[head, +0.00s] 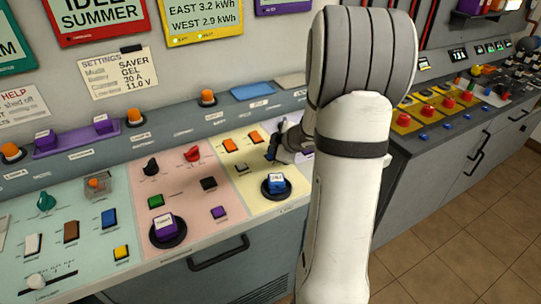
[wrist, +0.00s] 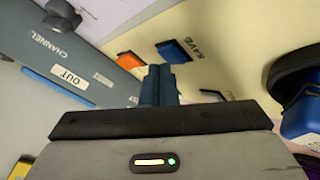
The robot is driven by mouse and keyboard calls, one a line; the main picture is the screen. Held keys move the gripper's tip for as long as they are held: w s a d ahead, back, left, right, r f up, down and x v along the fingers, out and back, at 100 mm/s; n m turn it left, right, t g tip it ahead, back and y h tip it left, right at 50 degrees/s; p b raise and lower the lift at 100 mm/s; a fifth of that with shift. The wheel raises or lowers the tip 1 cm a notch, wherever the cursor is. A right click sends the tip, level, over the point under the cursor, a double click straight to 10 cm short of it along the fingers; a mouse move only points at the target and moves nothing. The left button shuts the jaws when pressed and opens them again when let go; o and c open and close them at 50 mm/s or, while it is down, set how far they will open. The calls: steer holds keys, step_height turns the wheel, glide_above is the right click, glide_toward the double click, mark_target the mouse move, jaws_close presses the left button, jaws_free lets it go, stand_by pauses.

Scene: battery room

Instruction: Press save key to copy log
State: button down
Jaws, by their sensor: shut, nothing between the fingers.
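I see no clear contact. In the head view, my gripper (head: 273,148) is over the right part of the yellow panel (head: 240,190).
A blue knob on a black round base (head: 277,186) stands in front of my gripper. A pink panel (head: 190,175) with coloured buttons lies to the left. A grey ledge (head: 175,132) with orange knobs runs behind. Another console (head: 445,110) stands at the right.

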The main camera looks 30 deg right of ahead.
steer(key=shift+f, duration=0.45)
stand_by(0.3)
steer(key=shift+r, duration=0.1)
steer(key=shift+r+p, duration=0.75)
steer(key=shift+p, duration=0.1)
step_height(320, 180, up, 5)
steer(key=p, duration=0.5)
steer(key=shift+p, duration=0.35)
stand_by(0.4)
